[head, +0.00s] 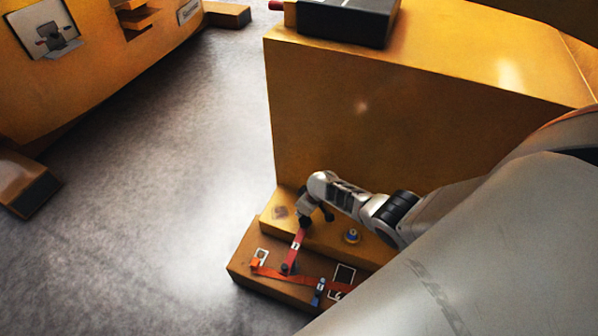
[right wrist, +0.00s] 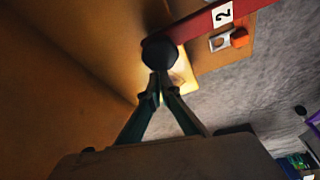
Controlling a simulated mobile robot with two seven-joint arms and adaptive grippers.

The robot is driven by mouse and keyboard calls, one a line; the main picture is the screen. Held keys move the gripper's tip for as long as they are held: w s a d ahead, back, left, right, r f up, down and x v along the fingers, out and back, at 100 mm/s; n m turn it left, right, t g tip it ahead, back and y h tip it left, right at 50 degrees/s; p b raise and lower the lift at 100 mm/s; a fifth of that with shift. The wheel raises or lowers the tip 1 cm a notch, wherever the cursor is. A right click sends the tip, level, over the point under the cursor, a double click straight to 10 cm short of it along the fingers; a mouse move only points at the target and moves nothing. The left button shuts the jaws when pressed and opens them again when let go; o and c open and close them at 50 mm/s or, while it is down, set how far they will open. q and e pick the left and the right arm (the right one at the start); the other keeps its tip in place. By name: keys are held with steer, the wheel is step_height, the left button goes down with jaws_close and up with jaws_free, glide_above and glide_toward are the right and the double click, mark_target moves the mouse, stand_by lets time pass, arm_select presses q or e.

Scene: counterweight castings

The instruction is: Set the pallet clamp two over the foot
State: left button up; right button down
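The pallet clamp two is a red bar (head: 296,246) with a white number label; its "2" reads clearly in the right wrist view (right wrist: 222,15). In the head view it runs from a dark pivot on the lower block up to the yellow foot (head: 272,222) of the large casting. A black round knob (right wrist: 160,54) is at its near end in the wrist view. My right gripper (head: 308,215) is at that end. Its fingers (right wrist: 160,84) converge, nearly together, with their tips at the knob; they do not visibly wrap around it. My left gripper is out of view.
An orange-red strip (head: 300,278) and a blue piece (head: 318,293) lie on the lower block (head: 240,264). A small blue-and-yellow fitting (head: 351,236) stands on the foot. The casting wall (head: 400,120) rises behind. Grey floor (head: 160,180) is clear to the left.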

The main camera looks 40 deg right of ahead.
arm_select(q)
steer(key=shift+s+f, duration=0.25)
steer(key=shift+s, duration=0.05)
arm_select(e)
steer(key=shift+s+d+f, duration=0.25)
steer(key=shift+s+f, duration=0.05)
steer(key=shift+s, duration=0.25)
steer(key=shift+v, duration=1.3)
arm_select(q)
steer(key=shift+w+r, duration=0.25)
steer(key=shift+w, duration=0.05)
arm_select(e)
steer(key=w+a+v, duration=0.1)
steer(key=v, duration=0.8)
steer(key=shift+d+r, duration=0.35)
steer(key=shift+r, duration=0.15)
